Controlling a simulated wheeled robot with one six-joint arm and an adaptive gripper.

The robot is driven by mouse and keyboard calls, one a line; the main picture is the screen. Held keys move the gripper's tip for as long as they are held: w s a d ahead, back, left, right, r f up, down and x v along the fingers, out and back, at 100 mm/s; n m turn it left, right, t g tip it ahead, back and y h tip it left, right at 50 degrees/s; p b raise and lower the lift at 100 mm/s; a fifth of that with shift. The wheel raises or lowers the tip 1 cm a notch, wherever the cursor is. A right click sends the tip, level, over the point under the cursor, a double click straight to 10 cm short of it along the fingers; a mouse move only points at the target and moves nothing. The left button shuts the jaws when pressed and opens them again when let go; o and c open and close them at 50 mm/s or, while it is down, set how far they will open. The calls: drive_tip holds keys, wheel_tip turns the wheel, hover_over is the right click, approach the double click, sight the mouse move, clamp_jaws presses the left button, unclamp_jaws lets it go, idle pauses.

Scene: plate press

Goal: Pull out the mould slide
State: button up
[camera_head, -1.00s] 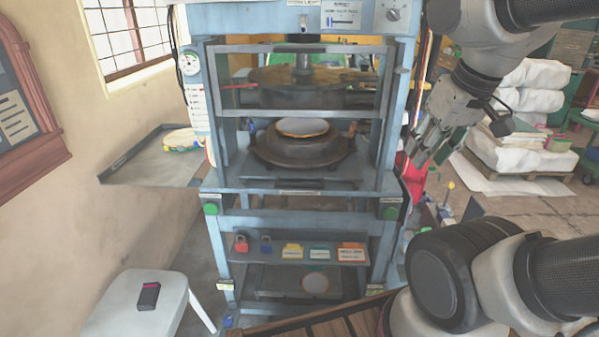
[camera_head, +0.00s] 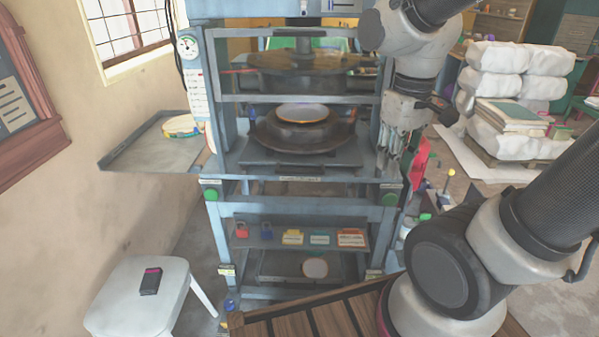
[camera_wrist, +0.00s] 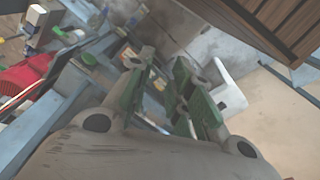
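The mould slide (camera_head: 250,158) is a flat grey plate inside the blue press (camera_head: 220,120). It bears a round dark mould (camera_head: 275,138) with a pale disc (camera_head: 303,112) on top. The slide appears to lie inside the press frame under the upper die (camera_head: 290,82). My gripper (camera_head: 388,165) points down at the press's right front post, to the right of the slide and apart from the mould. In the wrist view my gripper's green-padded fingers (camera_wrist: 165,85) are spread with nothing between them. Whether they touch the post cannot be told.
Green buttons (camera_head: 211,194) sit on the press's front corners. A lower shelf (camera_head: 270,240) holds padlocks and coloured tags. A side tray (camera_head: 150,165) juts out left. A white stool (camera_head: 130,300) stands front left. Stacked white sacks (camera_head: 510,75) are at the right. A slatted wooden surface (camera_head: 310,318) is in front.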

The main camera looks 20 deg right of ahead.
drive_tip(key=w+f+n+g+h, duration=0.4)
drive_tip(key=w+f+n+h, duration=0.2)
drive_tip(key=f+n+h, duration=0.3)
drive_tip(key=n+t+h, duration=0.2)
drive_tip(key=n+t, duration=1.5)
drive_tip(key=n, duration=1.7)
approach(298, 173)
drive_tip(key=x, duration=0.3)
drive_tip(key=shift+n, duration=0.3)
drive_tip(key=x, duration=0.7)
drive_tip(key=shift+w, duration=0.1)
drive_tip(key=shift+h, duration=0.3)
clamp_jaws()
